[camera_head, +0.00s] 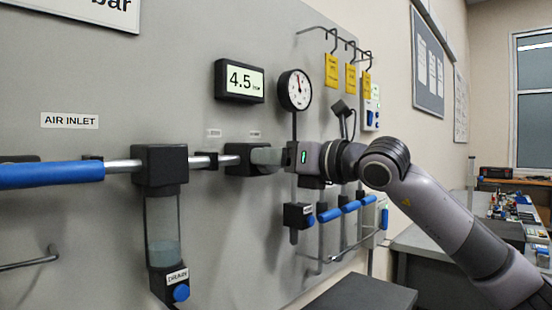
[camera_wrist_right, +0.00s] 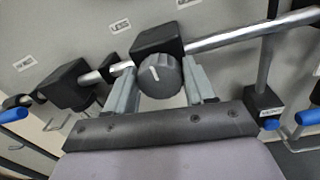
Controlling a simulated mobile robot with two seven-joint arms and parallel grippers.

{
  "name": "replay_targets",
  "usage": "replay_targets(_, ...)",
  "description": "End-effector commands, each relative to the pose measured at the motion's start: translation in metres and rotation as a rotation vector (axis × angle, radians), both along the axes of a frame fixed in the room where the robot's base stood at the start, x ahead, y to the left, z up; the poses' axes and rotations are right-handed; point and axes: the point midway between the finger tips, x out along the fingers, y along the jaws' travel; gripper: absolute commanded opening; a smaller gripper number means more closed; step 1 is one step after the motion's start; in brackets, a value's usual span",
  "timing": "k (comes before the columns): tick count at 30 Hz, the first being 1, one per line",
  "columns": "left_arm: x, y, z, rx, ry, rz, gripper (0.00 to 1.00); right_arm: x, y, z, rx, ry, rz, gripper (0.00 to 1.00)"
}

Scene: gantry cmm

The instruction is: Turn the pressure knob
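The pressure knob (camera_wrist_right: 160,76) is dark grey and round with a white pointer line, which leans slightly left of up in the right wrist view. It sits on a black regulator block (camera_wrist_right: 158,40) on the metal pipe. My right gripper (camera_wrist_right: 161,82) has one finger on each side of the knob, seemingly against it. In the head view my right gripper (camera_head: 268,156) reaches in from the right to the black block (camera_head: 243,158) and hides the knob. The gauge (camera_head: 295,90) and the display (camera_head: 240,81) reading 4.5 are above. My left gripper is not in view.
A filter bowl (camera_head: 162,230) with a DRAIN label hangs left of the regulator. Yellow tags (camera_head: 332,70) hang on hooks above my right arm. Blue-handled valves (camera_head: 330,215) are below it.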

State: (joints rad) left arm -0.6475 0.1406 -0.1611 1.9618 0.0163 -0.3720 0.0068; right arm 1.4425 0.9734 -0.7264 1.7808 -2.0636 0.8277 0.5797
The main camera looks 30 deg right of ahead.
Motion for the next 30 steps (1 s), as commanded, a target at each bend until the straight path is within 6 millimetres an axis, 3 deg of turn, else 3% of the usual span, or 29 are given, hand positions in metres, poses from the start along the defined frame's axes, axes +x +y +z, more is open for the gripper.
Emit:
replay_targets(1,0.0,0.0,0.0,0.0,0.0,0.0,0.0,0.0,0.0,0.0,0.0,0.0,0.0,0.36)
replay_targets(3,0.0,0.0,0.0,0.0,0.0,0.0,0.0,0.0,0.0,0.0,0.0,0.0,0.0,0.2)
replay_targets(17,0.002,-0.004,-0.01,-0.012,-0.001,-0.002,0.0,0.0,0.0,-0.004,0.092,0.031,0.002,0.2)
replay_targets(30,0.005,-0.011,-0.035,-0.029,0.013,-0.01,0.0,0.0,0.0,-0.004,0.446,0.154,0.004,0.2)
